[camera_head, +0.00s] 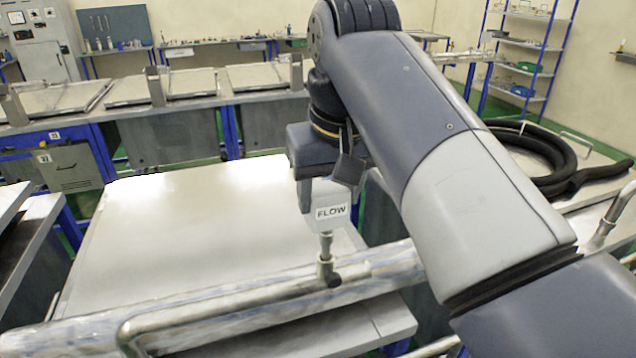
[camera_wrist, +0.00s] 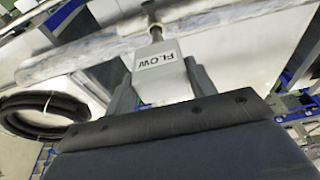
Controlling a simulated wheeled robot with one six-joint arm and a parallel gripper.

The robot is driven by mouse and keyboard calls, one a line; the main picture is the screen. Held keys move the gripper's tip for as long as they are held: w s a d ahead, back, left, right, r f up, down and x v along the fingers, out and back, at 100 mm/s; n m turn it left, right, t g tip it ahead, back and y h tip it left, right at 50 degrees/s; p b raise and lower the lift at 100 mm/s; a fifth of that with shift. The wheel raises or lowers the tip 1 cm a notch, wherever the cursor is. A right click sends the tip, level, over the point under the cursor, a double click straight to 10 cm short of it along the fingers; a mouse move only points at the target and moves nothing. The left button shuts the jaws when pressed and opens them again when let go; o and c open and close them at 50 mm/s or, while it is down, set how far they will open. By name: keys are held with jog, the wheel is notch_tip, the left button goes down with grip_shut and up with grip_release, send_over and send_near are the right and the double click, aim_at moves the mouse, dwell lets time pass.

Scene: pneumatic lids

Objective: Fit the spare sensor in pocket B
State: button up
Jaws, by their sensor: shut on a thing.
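A pale grey sensor block labelled FLOW (camera_head: 329,212) hangs upright below my gripper (camera_head: 331,185). It also shows in the wrist view (camera_wrist: 158,76), between my two fingers (camera_wrist: 163,84). My gripper is shut on it. A metal stem (camera_head: 326,246) runs down from the block to a fitting on the pipe (camera_head: 328,275). The stem appears to meet the fitting, but I cannot tell whether it is joined to it or in front of it. I can make out no pocket marked B in either view.
A bent metal handle (camera_head: 230,312) and a long shiny pipe (camera_head: 60,335) cross the front. A broad, bare grey lid (camera_head: 210,215) lies behind them. Black hose (camera_head: 540,165) lies coiled at the right. Benches with flat lids (camera_head: 165,85) line the back.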

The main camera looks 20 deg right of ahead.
jog(key=shift+f, duration=0.4)
jog(key=o, duration=1)
jog(key=shift+o, duration=0.2)
jog(key=shift+r, duration=0.1)
jog(key=p+v, duration=0.6)
jog(key=v, duration=0.1)
jog(key=v, duration=0.7)
jog(key=shift+r, duration=0.2)
jog(key=shift+s, duration=0.1)
